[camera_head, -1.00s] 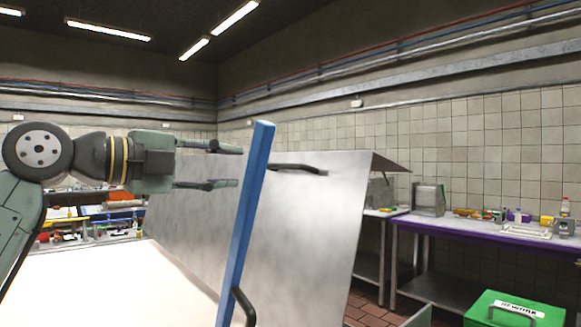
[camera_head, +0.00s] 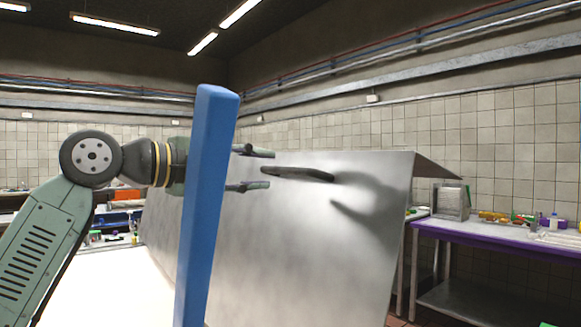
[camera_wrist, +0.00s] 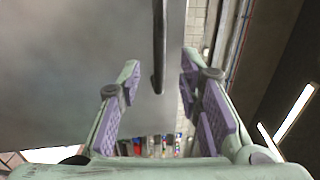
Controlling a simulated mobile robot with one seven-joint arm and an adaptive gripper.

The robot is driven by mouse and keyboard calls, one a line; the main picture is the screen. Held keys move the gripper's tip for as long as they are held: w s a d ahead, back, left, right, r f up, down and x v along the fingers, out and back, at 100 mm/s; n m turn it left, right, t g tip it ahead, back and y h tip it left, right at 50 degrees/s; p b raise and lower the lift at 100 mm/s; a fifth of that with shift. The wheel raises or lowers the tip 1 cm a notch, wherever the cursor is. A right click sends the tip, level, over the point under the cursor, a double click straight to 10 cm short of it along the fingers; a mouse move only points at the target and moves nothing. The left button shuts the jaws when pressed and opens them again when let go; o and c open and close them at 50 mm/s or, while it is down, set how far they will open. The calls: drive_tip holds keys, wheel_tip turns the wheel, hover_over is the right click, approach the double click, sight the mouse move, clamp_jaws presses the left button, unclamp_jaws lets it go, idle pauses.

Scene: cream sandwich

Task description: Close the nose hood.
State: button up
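The hood (camera_head: 300,240) is a large grey metal panel, raised and slanting, in the middle of the head view. A dark bar handle (camera_head: 300,173) sticks out from its upper part. My gripper (camera_head: 262,170) is open and level with the handle, with its fingertips at the handle's left end. In the wrist view the handle (camera_wrist: 160,45) stands between the two open fingers (camera_wrist: 160,65), with a gap on both sides. How deep it sits between them is hard to tell. A blue post hides part of my gripper in the head view.
The blue upright post (camera_head: 205,200) stands close to the camera, in front of the hood. A bright white surface (camera_head: 105,285) lies at lower left. A purple-edged table (camera_head: 480,235) with small items is at the right, by the tiled wall.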

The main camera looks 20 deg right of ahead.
sight(286, 171)
drive_tip(key=p+x, duration=0.1)
drive_tip(key=x, duration=0.5)
drive_tip(key=shift+w+d+r+p, duration=0.1)
drive_tip(key=shift+p, duration=0.3)
drive_tip(key=shift+w+d, duration=0.35)
drive_tip(key=shift+d, duration=0.3)
drive_tip(key=shift+c, duration=0.3)
clamp_jaws()
